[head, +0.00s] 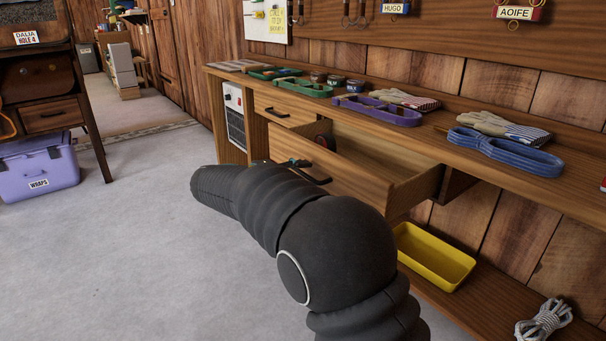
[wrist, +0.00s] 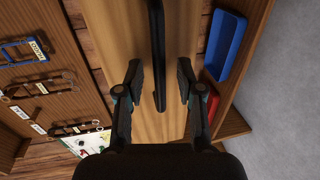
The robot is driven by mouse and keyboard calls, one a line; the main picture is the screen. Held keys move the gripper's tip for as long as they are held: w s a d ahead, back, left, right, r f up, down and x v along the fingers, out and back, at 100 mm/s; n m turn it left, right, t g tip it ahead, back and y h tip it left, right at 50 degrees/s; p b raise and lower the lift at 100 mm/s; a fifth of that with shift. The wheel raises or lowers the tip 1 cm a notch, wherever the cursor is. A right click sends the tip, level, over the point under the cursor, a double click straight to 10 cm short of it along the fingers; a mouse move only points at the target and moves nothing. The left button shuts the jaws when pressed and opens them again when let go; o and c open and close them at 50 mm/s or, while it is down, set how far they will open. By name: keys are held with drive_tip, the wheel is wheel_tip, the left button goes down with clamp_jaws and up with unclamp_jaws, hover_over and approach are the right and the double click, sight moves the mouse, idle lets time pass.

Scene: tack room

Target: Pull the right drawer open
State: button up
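The right drawer (head: 368,178) is pulled well out of the wooden bench, and its inside shows from above. Its dark bar handle (head: 318,180) is on the front face, partly hidden by my arm. In the wrist view the handle (wrist: 158,45) runs between the two fingers of my gripper (wrist: 161,82). The fingers are apart, one on each side of the bar, with a visible gap on both sides. In the head view only a small teal and dark part of my gripper (head: 300,163) shows by the handle.
The left drawer (head: 285,108) is closed. A yellow tray (head: 433,256) and a coiled rope (head: 543,321) lie on the low shelf. A purple box (head: 38,168) stands far left. Grey floor (head: 130,250) before the bench is clear.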

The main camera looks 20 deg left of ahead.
drive_tip(key=v, duration=1)
drive_tip(key=shift+s+a, duration=0.25)
drive_tip(key=shift+s, duration=0.1)
